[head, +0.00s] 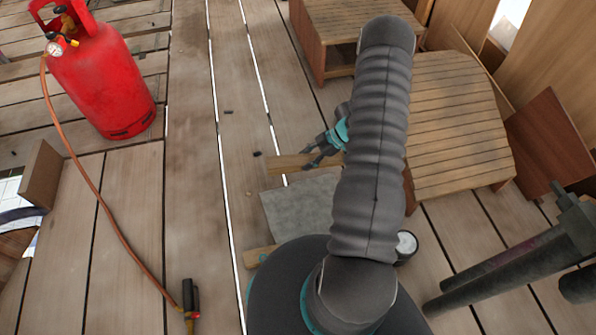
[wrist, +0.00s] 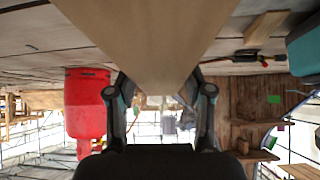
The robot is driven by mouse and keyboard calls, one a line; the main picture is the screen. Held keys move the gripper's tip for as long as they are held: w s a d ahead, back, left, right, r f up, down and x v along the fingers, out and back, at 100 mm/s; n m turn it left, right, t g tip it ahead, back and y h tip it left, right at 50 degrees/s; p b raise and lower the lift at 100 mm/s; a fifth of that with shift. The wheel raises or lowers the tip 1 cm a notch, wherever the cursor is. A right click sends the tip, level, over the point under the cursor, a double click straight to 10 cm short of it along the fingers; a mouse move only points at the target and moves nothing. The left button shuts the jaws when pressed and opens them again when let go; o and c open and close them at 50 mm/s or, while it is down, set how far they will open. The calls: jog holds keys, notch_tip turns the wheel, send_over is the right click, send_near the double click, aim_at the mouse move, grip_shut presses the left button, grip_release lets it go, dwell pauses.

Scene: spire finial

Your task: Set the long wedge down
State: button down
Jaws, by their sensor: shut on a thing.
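The long wedge (wrist: 150,35) is a tan wooden piece. In the wrist view it is large at the top and narrows towards my gripper (wrist: 160,92), whose dark fingers stand on both sides of it. In the head view the wedge (head: 285,163) shows low over the deck boards, pointing left from my gripper (head: 325,148). My gripper is shut on it. My arm hides its right part. I cannot tell whether its underside touches the boards.
A grey sheet (head: 300,212) lies just in front. Another wooden piece (head: 258,257) lies near my base. A red gas cylinder (head: 103,75) stands left, its hose (head: 105,210) running to a torch (head: 190,302). Slatted wooden panels (head: 455,125) stand right. Bare boards lie left of the wedge.

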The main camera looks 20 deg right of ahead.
jog(key=shift+s+d+f+n+g, duration=0.3)
jog(key=shift+s+d+f, duration=0.2)
jog(key=shift+s+f, duration=0.35)
jog(key=w+a+f, duration=0.1)
jog(key=w+f, duration=0.1)
jog(key=w, duration=0.1)
jog(key=w+a+f+b, duration=0.1)
jog(key=w+f, duration=0.1)
jog(key=w, duration=0.2)
jog(key=w+a+f+b, duration=0.1)
jog(key=w+a+f, duration=0.1)
jog(key=w+f, duration=0.1)
jog(key=shift+w, duration=0.35)
jog(key=shift+f+b, duration=0.55)
jog(key=shift+f, duration=1.35)
jog(key=shift+f, duration=0.15)
jog(key=shift+c, duration=2.2)
grip_release()
